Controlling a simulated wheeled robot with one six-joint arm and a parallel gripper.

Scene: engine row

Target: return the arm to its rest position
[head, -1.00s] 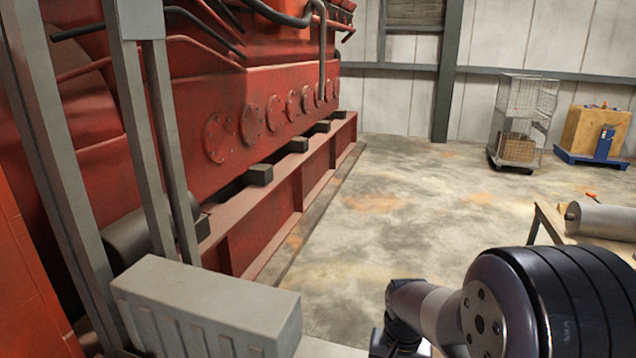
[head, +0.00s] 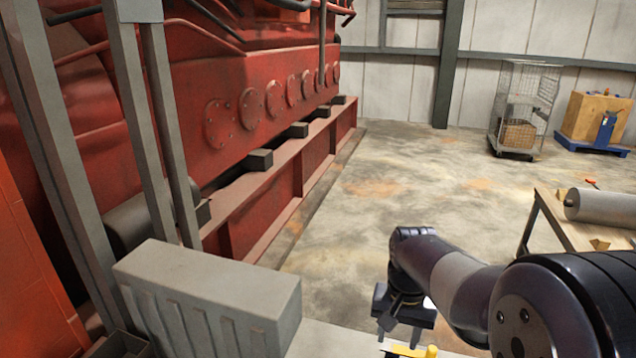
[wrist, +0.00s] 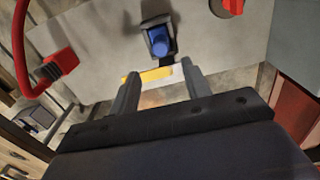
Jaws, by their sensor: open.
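My arm reaches in from the lower right of the head view, bent at a joint. My gripper (head: 405,332) hangs below it with the fingers pointing down, above a pale surface at the bottom edge. In the wrist view both fingers of my gripper (wrist: 160,82) stand apart with nothing held between them. A yellow piece (wrist: 155,75) shows just beyond the fingertips; I cannot tell how far below it lies. A blue round-ended part in a dark holder (wrist: 158,42) is beyond it on the grey surface.
A grey ribbed box (head: 215,295) stands left of my gripper. The red engine (head: 230,85) fills the left. A table with a grey cylinder (head: 600,206) stands right. A wire cage cart (head: 522,105) is at the back. The wrist view shows a red cable plug (wrist: 60,65). Middle floor is clear.

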